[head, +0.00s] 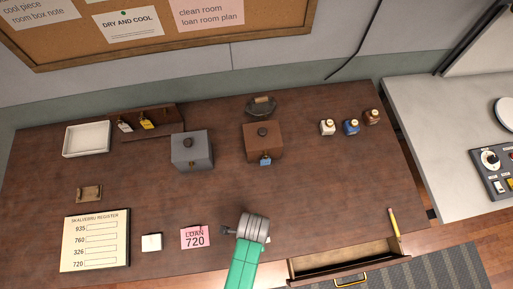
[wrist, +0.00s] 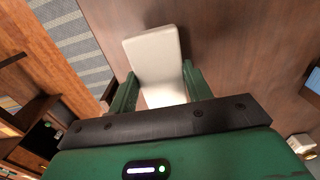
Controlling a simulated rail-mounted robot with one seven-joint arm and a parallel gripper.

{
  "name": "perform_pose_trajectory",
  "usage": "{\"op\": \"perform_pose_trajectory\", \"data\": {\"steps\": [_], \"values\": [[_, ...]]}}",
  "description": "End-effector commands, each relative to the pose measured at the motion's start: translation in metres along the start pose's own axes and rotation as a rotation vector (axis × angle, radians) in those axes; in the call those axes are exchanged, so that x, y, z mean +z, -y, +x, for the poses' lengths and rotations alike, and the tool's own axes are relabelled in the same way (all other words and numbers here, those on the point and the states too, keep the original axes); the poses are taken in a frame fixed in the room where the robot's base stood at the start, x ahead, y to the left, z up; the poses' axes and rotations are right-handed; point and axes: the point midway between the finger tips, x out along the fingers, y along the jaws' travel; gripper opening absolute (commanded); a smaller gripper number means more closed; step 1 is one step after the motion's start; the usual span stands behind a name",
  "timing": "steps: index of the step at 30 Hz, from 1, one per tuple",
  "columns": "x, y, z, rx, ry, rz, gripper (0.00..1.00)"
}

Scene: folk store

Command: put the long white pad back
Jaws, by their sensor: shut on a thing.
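The long white pad (wrist: 155,58) is between the two green fingers of my gripper (wrist: 160,92) in the wrist view. My gripper is shut on it, and its far end sticks out beyond the fingers over the brown table. In the head view my wrist (head: 253,228) is over the front of the table, left of the open drawer (head: 340,262). It hides the fingers and nearly all of the pad there. I cannot tell whether the pad touches the table.
A pink loan card (head: 195,237), a small white square (head: 151,242) and a register board (head: 95,240) lie to the left. A white tray (head: 87,139), grey box (head: 192,150) and brown box (head: 263,141) stand behind. A pencil (head: 394,222) lies at the right.

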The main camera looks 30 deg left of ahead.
Motion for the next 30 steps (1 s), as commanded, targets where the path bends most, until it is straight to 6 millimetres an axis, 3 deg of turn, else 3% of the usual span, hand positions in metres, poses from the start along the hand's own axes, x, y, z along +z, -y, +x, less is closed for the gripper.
{"op": "perform_pose_trajectory", "data": {"steps": [10, 15, 27, 28, 30], "values": [[0.02, 0.025, 0.003, 0.0, 0.0, -0.003, 0.21], [0.018, 0.022, 0.035, 0.002, 0.0, 0.001, 0.21], [0.017, 0.022, 0.042, 0.0, 0.0, 0.001, 0.21], [0.017, 0.022, 0.041, 0.0, 0.0, 0.001, 0.53], [0.017, 0.022, 0.041, 0.0, 0.0, 0.001, 0.67]]}}
